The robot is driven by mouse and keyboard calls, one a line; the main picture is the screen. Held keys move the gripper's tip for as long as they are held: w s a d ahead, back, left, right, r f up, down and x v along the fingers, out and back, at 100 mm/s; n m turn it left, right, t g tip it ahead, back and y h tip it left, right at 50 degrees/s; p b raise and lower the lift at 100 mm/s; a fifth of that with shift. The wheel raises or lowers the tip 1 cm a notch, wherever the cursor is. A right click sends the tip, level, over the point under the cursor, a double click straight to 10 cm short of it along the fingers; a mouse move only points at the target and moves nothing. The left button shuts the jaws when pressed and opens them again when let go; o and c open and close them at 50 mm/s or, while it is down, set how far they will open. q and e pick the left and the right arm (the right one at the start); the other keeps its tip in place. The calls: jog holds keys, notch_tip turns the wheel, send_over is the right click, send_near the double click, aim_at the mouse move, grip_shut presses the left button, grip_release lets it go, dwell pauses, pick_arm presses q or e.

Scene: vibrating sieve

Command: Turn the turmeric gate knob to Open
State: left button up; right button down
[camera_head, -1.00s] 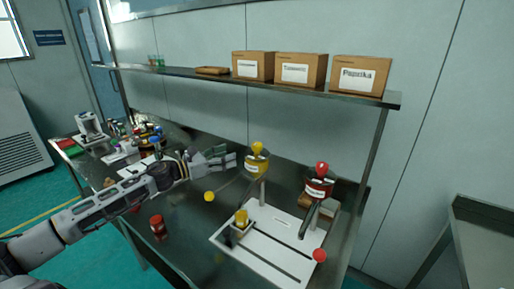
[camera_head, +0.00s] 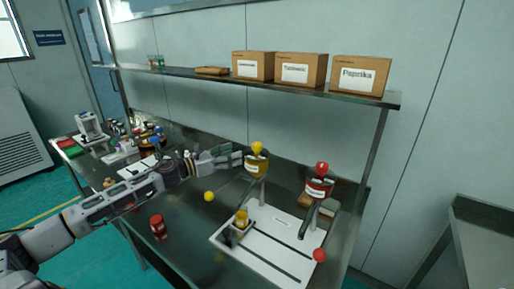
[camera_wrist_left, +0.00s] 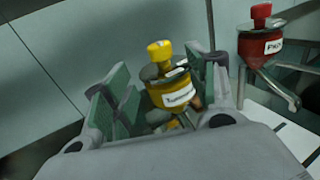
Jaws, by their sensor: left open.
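The turmeric dispenser (camera_head: 257,168) is a yellow-and-white labelled hopper on a post, with a yellow knob (camera_head: 257,148) on top. My left gripper (camera_head: 236,158) is open just left of the hopper, near the height of its upper part. In the left wrist view the hopper (camera_wrist_left: 176,92) and its knob (camera_wrist_left: 160,50) show between the two green-padded fingers, farther out; contact cannot be told. A yellow ball (camera_head: 209,196) shows lower left of the hopper. The knob's setting cannot be read. My right gripper is in no view.
A red paprika dispenser (camera_head: 319,187) stands to the right, with a red ball (camera_head: 319,255) below. A yellow jar (camera_head: 241,218) stands on the white base plate (camera_head: 275,257). A red jar (camera_head: 158,227) stands at front left. The shelf (camera_head: 220,82) above holds several boxes.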

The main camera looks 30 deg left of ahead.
aim_at(253, 148)
pick_arm(q)
jog(key=shift+p+x, duration=0.7)
jog(key=shift+x, duration=2.25)
jog(key=shift+w+d, duration=0.25)
jog(key=shift+w, duration=0.2)
jog(key=shift+p+x, duration=0.7)
jog(key=shift+x, duration=0.65)
jog(key=shift+w+d+r, duration=0.1)
jog(key=shift+w+d, duration=0.25)
jog(key=shift+w, duration=0.25)
jog(key=shift+w+d, duration=0.1)
jog(key=shift+w, duration=0.05)
jog(key=shift+p, duration=0.3)
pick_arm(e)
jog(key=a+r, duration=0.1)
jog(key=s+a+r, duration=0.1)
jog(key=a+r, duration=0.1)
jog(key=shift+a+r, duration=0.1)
pick_arm(q)
jog(key=shift+w, duration=0.1)
